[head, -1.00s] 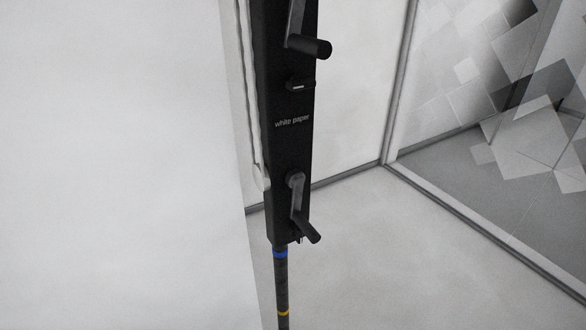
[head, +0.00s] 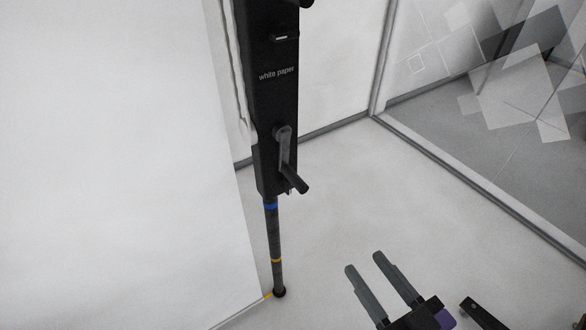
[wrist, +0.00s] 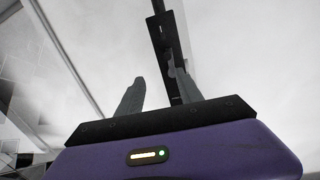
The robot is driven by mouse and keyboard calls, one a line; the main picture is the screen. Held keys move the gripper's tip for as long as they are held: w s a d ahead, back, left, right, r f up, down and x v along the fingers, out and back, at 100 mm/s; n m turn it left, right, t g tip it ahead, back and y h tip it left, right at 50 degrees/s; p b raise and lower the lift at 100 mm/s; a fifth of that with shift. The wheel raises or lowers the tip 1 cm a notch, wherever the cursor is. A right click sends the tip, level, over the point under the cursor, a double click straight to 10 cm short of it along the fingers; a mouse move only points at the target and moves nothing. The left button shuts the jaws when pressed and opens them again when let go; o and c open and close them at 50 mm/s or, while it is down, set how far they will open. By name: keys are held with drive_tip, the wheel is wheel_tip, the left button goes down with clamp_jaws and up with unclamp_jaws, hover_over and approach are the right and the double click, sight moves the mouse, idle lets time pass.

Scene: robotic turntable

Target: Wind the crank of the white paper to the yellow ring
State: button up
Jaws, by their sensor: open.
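The crank of the white paper (head: 287,158) is a dark lever with a round handle, on the lower part of a black box (head: 272,105) lettered "white paper". Its handle points down and to the right. A dark pole comes out below the box, with a blue ring (head: 270,206) near the top and the yellow ring (head: 276,260) lower down. My gripper (head: 364,262) is open and empty, below and to the right of the crank, apart from it. In the wrist view the black box (wrist: 157,38) stands beyond my open fingers, small and tilted.
A large white paper sheet (head: 120,150) hangs to the left of the box. A pale wall stands behind, and a framed glass panel with a square pattern (head: 510,90) is at the right. The pale floor (head: 400,200) between is clear.

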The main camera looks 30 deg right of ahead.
sight(301, 181)
drive_tip(key=w+d+r+m+g+y+p, duration=0.15)
drive_tip(key=w+d+r, duration=0.25)
drive_tip(key=w, duration=0.5)
drive_tip(key=w+d+r+m+t+y+p, duration=0.1)
drive_tip(key=w+d+r+m, duration=0.2)
drive_tip(key=w, duration=0.7)
drive_tip(key=a+f+g+y, duration=0.1)
drive_tip(key=s+a+f+y, duration=0.1)
drive_tip(key=a, duration=0.1)
drive_tip(key=a+f+n+g+y, duration=0.1)
drive_tip(key=shift+s+a+f+g, duration=0.25)
drive_tip(key=shift+f+g, duration=0.1)
drive_tip(key=shift+y, duration=0.25)
drive_tip(key=x, duration=0.7)
drive_tip(key=shift+w+a+f+p, duration=0.1)
drive_tip(key=shift+w+f+p, duration=0.15)
drive_tip(key=shift+w+p, duration=0.1)
clamp_jaws()
drive_tip(key=shift+a+r, duration=0.2)
